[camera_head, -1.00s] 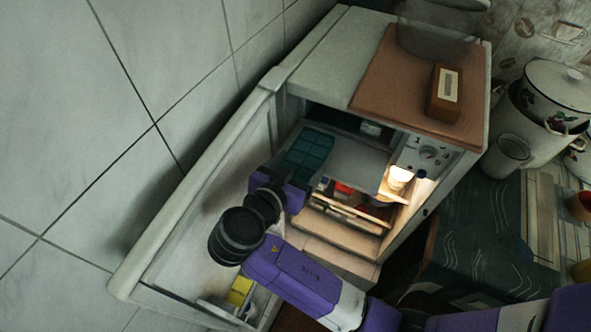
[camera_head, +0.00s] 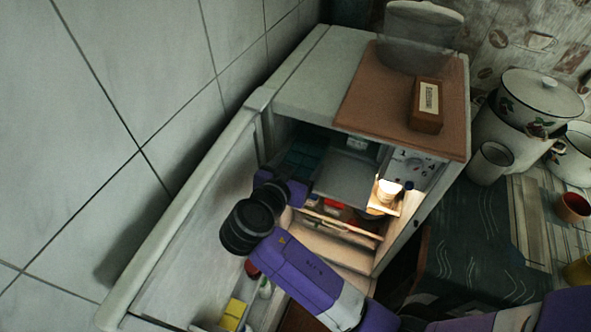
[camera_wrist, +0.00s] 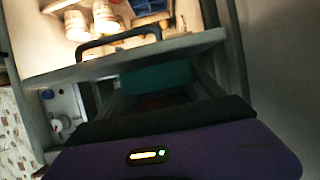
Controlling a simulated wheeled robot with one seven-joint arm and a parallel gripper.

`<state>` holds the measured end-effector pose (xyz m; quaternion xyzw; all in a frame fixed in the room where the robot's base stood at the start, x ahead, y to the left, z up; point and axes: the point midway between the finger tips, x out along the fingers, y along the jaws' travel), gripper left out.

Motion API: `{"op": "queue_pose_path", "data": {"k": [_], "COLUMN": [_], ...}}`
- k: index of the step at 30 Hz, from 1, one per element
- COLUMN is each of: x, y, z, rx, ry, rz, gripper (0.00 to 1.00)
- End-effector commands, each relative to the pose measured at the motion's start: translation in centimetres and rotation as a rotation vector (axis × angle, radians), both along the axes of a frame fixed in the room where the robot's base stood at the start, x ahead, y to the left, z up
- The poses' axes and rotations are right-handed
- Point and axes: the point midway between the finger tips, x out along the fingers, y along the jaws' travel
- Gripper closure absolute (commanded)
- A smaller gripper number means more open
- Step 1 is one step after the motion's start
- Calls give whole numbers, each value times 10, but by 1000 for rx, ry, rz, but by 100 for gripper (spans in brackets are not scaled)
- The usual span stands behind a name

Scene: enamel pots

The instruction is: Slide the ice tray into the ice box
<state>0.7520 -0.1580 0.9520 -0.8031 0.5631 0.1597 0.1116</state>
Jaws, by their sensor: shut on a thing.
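The teal ice tray (camera_head: 302,157) is in the shaded upper left of the open fridge, in the ice box area. It also shows in the wrist view (camera_wrist: 155,77), beyond the gripper and between grey walls. My gripper (camera_head: 291,184) is shut on the tray's near end; its fingertips are mostly hidden in the head view. The grey ice box panel (camera_head: 345,176) lies just right of the tray. How deep the tray sits inside, and whether it touches the box floor, I cannot tell.
The fridge door (camera_head: 185,235) stands open on the left, close beside my arm. A dial (camera_head: 412,163) and lit lamp (camera_head: 389,190) are at the right inside. A brown box (camera_head: 426,104) stands on top. Food fills the shelf below.

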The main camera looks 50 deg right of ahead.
Motion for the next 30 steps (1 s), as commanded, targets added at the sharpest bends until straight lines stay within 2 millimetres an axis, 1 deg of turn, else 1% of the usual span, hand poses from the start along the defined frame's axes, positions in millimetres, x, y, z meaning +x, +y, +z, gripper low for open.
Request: {"op": "queue_pose_path", "data": {"k": [28,30], "x": [21,22], "y": [-57,-61], "z": [-2,-4], "rx": [-1,0], "ry": [-1,-2], "rz": [0,-1], "gripper": [75,75]}}
